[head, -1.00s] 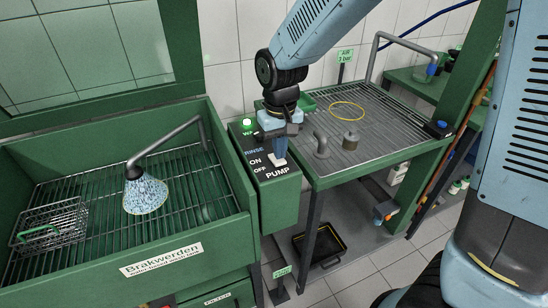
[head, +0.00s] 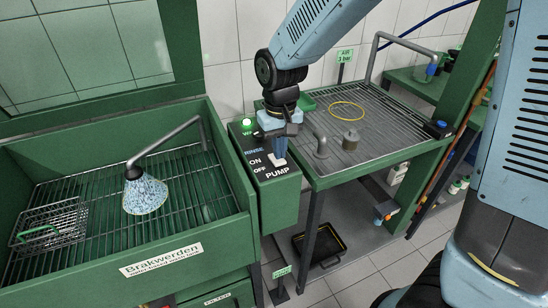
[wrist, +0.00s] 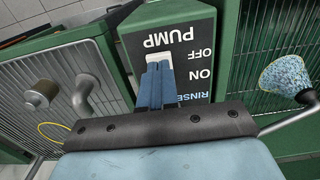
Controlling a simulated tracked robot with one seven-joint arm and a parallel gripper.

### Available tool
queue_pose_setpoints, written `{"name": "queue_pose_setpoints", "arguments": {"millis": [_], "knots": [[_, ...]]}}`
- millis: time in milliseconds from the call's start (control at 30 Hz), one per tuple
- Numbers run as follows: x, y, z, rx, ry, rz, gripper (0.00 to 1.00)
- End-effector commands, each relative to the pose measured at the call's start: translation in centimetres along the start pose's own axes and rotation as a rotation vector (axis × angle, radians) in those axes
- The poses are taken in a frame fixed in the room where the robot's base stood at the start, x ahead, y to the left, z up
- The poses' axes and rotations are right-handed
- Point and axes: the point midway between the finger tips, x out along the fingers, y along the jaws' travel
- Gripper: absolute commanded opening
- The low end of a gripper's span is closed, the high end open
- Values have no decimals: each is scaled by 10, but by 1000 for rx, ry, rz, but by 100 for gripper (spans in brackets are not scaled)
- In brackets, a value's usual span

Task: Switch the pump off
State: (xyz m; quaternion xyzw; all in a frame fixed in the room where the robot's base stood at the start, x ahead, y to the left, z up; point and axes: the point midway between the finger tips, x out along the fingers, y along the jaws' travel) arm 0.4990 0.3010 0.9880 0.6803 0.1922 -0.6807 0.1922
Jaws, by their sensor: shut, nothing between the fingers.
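The pump switch, a white piece (head: 280,162), sits on top of the green control box (head: 279,208). The box is lettered RINSE, ON, OFF and PUMP. In the wrist view the switch (wrist: 160,58) lies level with OFF, on the PUMP side of the ON lettering. My gripper (head: 278,156) points down at the switch. Its blue fingers (wrist: 157,72) are shut together with nothing between them, their tips at the switch. I cannot tell whether they touch it. A pale blue speckled cone (head: 145,195) hangs below the nozzle of the bent pipe (head: 170,143) over the sink.
A small green lamp (head: 247,123) looks lit at the box's back. The wash sink (head: 215,232) with a wire basket (head: 50,225) is at left.

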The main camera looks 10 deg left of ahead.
Motion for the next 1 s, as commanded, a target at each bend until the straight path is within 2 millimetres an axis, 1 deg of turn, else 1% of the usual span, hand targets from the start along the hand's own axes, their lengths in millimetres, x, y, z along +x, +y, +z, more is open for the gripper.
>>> {"name": "queue_pose_setpoints", "arguments": {"millis": [1000], "knots": [[10,0,0,0,-1,0,0]]}}
